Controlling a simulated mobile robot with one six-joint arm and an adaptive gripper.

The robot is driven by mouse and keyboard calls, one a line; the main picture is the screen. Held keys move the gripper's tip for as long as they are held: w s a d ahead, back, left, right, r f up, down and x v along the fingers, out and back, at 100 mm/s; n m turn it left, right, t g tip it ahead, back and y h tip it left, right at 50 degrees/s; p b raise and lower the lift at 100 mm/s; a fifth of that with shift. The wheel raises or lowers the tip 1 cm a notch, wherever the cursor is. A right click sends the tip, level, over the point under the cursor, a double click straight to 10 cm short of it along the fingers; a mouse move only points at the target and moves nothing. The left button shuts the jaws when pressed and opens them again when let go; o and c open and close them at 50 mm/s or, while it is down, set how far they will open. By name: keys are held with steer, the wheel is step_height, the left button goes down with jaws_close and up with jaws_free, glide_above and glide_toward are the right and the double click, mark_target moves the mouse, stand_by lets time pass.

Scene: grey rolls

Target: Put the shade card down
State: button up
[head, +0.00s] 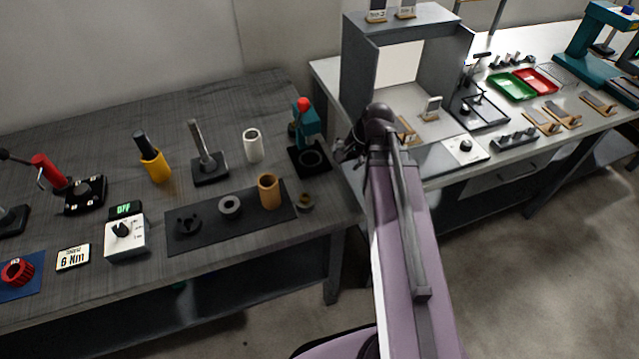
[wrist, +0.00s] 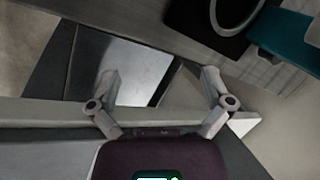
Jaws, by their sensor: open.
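My gripper (head: 346,150) is at the gap between the two benches in the head view, partly hidden by my own wrist. In the wrist view my gripper (wrist: 162,82) has its two fingers spread wide, with no card between them. A second piece with a wooden base (head: 408,130) is at the booth's front, partly hidden by my arm. I cannot tell which of these is the shade card.
Several wooden-based plates (head: 542,121) lie on the right bench, beside a green tray (head: 512,86) and a red tray (head: 537,80). A white dial box (head: 465,151) is at its front. A teal press (head: 306,130) stands on the dark left bench (head: 75,130).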

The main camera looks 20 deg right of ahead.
mark_target(320, 190)
steer(key=s+a+n+g+h, duration=0.1)
steer(key=a+n, duration=0.1)
steer(key=n, duration=0.1)
steer(key=s+a+f+n+g+h, duration=0.1)
steer(key=s+a+n, duration=0.1)
steer(key=a+n, duration=0.1)
steer(key=s+a+n+g, duration=0.1)
steer(key=s+a+n, duration=0.1)
steer(key=a+n, duration=0.1)
steer(key=shift+s+a+f+h, duration=0.15)
steer(key=shift+a+f+h, duration=0.1)
steer(key=shift+h, duration=0.15)
steer(key=shift+s+a+n+h, duration=0.3)
steer(key=shift+s+a+n, duration=0.15)
steer(key=shift+n, duration=0.35)
